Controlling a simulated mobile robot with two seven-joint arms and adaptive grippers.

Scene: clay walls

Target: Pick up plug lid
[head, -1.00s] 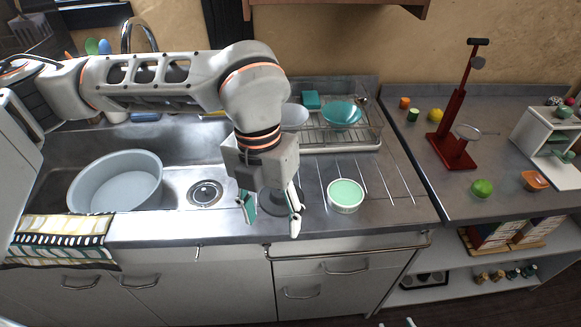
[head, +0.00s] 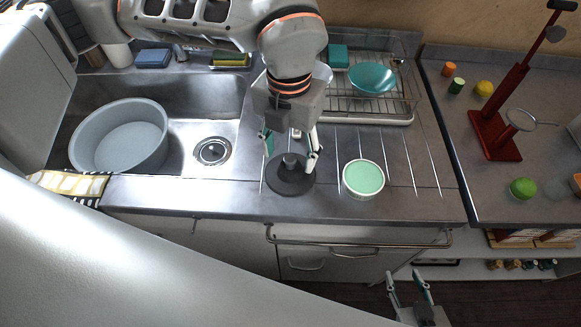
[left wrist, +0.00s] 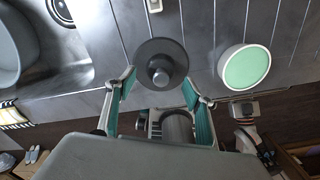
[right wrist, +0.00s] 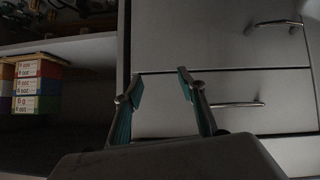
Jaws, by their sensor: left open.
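The plug lid (head: 290,181) is a dark grey disc with a raised knob on top. It lies flat on the steel drainboard, right of the sink drain. It also shows in the left wrist view (left wrist: 147,56), beyond the fingertips. My left gripper (head: 291,143) is open and empty, just behind and above the lid's knob in the head view. In the left wrist view its fingers (left wrist: 158,88) are spread on either side of the knob line, apart from it. My right gripper (head: 409,280) is low in front of the cabinets, open and empty; its fingers show in the right wrist view (right wrist: 160,85).
A bowl with a green top (head: 363,179) stands close right of the lid. A grey basin (head: 121,137) sits in the sink (head: 214,98). A dish rack (head: 398,107) with a teal bowl (head: 371,78) is behind. A metal rail (head: 350,241) runs along the counter's front.

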